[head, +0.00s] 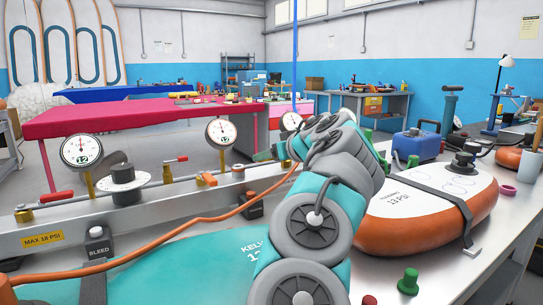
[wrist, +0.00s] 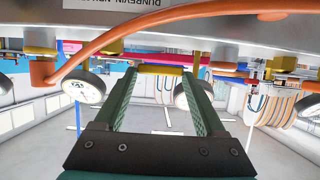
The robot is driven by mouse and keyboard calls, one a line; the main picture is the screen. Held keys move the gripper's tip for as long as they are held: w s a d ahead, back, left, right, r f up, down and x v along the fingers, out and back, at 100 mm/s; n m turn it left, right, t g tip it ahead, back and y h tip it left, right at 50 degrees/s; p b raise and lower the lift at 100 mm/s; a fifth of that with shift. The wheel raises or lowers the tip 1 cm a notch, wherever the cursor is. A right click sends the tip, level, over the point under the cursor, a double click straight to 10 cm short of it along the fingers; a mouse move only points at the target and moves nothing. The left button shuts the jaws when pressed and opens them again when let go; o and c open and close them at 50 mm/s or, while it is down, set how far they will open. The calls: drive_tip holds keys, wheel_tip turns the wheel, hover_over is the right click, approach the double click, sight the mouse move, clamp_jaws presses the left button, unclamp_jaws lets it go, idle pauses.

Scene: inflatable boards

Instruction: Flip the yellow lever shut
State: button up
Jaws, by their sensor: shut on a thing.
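The yellow lever (wrist: 160,69) shows in the wrist view as a short bar lying crosswise between the tips of my two green fingers. My gripper (wrist: 159,74) is shut on it, one finger on each side. In the head view my gripper (head: 268,154) is at the metal manifold rail (head: 130,215), left of my forearm, near the rightmost gauge. The lever cannot be made out in the head view; my gripper and arm hide that spot. How far the lever is turned cannot be told.
Gauges (head: 81,150) stand along the rail, with red-handled valves (head: 57,196) and a black knob (head: 122,175). An orange hose (head: 225,212) crosses in front; it passes close to my gripper in the wrist view (wrist: 130,38). An orange-and-white board (head: 425,200) lies at right.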

clamp_jaws()
idle(0.3)
